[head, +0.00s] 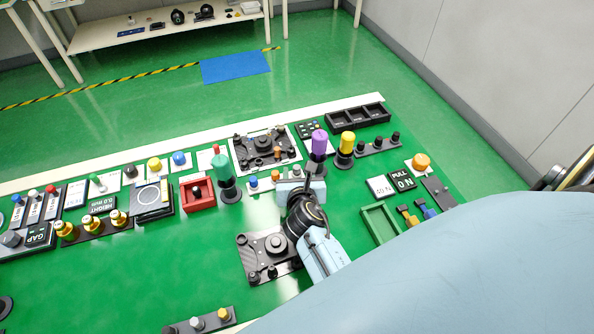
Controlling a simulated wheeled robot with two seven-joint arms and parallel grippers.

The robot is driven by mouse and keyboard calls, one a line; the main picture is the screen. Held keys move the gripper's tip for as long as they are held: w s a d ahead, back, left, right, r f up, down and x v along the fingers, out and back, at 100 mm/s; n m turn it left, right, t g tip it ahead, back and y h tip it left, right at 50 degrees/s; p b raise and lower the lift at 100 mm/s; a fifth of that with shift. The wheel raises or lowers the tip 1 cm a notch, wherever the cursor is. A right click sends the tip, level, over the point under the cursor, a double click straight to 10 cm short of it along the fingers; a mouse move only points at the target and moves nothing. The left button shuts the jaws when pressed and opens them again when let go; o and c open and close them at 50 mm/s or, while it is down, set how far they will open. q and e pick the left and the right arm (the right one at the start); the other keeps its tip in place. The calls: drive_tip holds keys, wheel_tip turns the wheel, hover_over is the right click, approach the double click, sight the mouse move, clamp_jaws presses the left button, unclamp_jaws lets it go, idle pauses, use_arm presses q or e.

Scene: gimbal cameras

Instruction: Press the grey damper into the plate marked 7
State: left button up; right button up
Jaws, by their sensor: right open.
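My right gripper (300,184) reaches in from the lower right over the middle of the bench and is open. Its fingertips are partly hidden by its own body. A small grey piece (297,170), possibly the grey damper, shows just beyond it, in a row with a blue piece (253,182) and an orange piece (275,175). I cannot tell whether the gripper touches it. A dark plate (249,258) with round fittings lies before the wrist, and another (245,150) lies farther back. I cannot read a 7 on either. My left gripper is not in view.
A green cylinder (226,182) and a red box (197,192) stand left of the gripper. Purple (319,142) and yellow (347,142) cylinders stand behind it. A green tray (381,224) lies to its right. Bare green bench shows at front left. My pale blue body hides the lower right.

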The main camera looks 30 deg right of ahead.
sight(297, 169)
drive_tip(key=x, duration=0.4)
drive_tip(key=shift+a+b, duration=0.1)
drive_tip(key=shift+b, duration=0.25)
clamp_jaws()
